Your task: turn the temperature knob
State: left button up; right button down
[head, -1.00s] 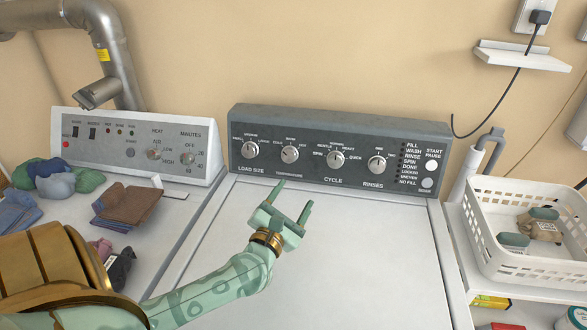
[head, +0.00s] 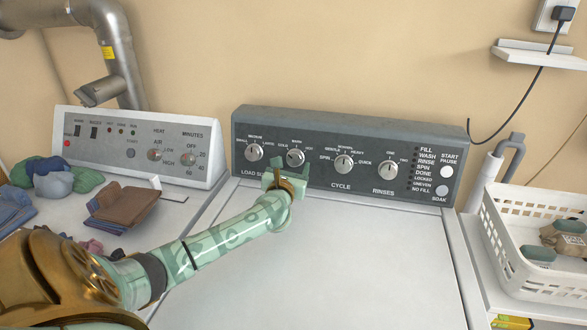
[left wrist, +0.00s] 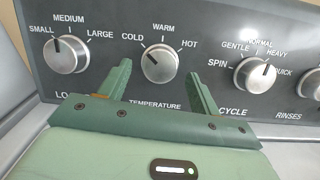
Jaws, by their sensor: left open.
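The temperature knob (head: 295,157) is a round silver dial on the dark washer panel, second from the left. In the left wrist view the temperature knob (left wrist: 160,63) sits under the labels COLD, WARM and HOT, its pointer tilted left of WARM. My left gripper (head: 289,166) is at the panel just below the knob. In the left wrist view its two green fingers (left wrist: 160,80) are open, one on each side of the knob's lower part; I cannot tell whether they touch it. The gripper covers the TEMPERATURE label in the head view. My right gripper is not in view.
The load size knob (head: 254,152) and cycle knob (head: 343,164) flank the temperature knob closely. The white washer lid (head: 330,250) is clear. A dryer panel (head: 140,145) stands left, with folded cloths (head: 122,205) before it. A white basket (head: 500,240) stands right.

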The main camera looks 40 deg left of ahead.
pick_arm(q)
jog(key=shift+w+a, duration=0.35)
jog(key=shift+w, duration=0.15)
jog(key=c, duration=1)
jog(key=shift+o, duration=0.2)
